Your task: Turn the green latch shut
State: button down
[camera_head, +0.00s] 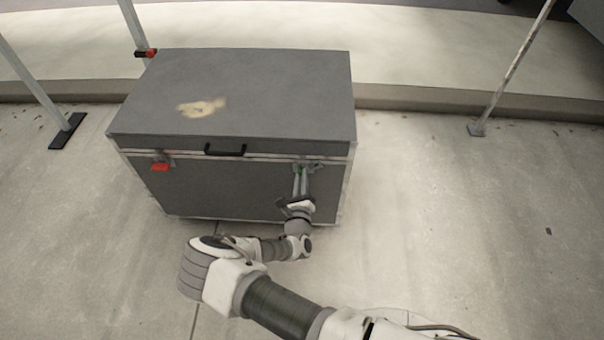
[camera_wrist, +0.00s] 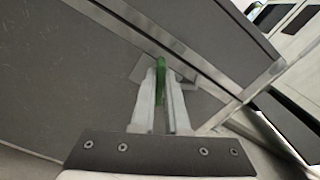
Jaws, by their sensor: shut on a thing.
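The green latch (camera_head: 301,169) is on the upper right of the grey case's front, just below the lid seam. In the wrist view the green latch (camera_wrist: 161,80) stands between my fingertips. My gripper (camera_head: 300,174) reaches up to it from the front and is shut on it; it also shows in the wrist view (camera_wrist: 161,88). The fingers hide part of the latch, so I cannot tell its exact angle. The grey case (camera_head: 230,185) has its lid down.
A red latch (camera_head: 160,168) is at the case's upper left front, and a black handle (camera_head: 225,149) is at the middle. Metal poles stand at the left (camera_head: 40,90) and right (camera_head: 515,70). A low kerb (camera_head: 430,99) runs behind.

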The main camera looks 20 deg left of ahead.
jog(key=n, duration=1.2)
jog(key=shift+s+a+f, duration=0.1)
jog(key=shift+f, duration=0.3)
jog(key=shift+n, duration=0.3)
jog(key=c, duration=0.9)
grip_release()
jog(key=shift+r, duration=0.1)
jog(key=p+v, duration=0.4)
jog(key=v, duration=1.3)
jog(key=shift+s+a, duration=0.1)
jog(key=shift+s, duration=0.1)
